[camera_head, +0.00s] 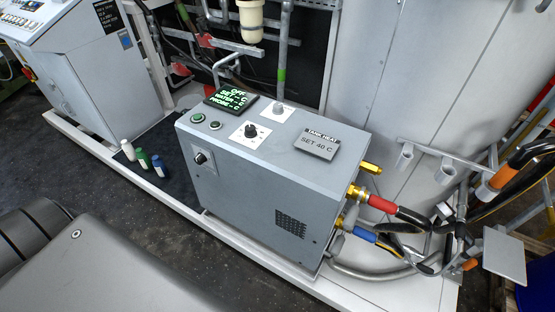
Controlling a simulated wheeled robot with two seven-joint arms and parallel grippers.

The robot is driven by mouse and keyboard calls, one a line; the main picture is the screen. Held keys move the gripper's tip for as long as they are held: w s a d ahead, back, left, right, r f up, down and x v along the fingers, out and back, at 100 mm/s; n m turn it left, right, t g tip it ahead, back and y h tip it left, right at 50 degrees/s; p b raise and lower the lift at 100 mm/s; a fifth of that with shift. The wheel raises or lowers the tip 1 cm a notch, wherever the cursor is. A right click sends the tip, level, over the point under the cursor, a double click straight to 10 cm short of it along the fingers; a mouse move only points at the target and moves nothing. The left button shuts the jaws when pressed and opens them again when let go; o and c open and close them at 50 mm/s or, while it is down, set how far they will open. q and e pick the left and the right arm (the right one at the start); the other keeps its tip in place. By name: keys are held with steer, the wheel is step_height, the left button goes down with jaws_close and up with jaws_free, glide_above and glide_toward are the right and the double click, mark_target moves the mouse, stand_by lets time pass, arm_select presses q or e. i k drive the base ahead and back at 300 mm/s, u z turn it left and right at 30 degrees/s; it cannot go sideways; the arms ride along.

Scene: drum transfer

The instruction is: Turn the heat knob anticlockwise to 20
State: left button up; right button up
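The grey heater box (255,200) stands in the middle. On its top is a black knob (251,131) on a white dial plate; its marks are too small to read. A grey knob (279,108) on another white plate sits behind it. A black rotary switch (201,158) is on the front face. I cannot tell for sure which one is the heat knob. The display (231,98) shows green text that seems to read OFF, with dashes for set, water and probe. A sign (318,145) reads TANK HEAT, SET 40 C. Neither gripper is in view.
Hoses with red and blue sleeves (381,204) leave the right side. A large grey tank (430,70) stands behind at right.

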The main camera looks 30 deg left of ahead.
mark_target(251, 132)
steer(key=u, duration=1.25)
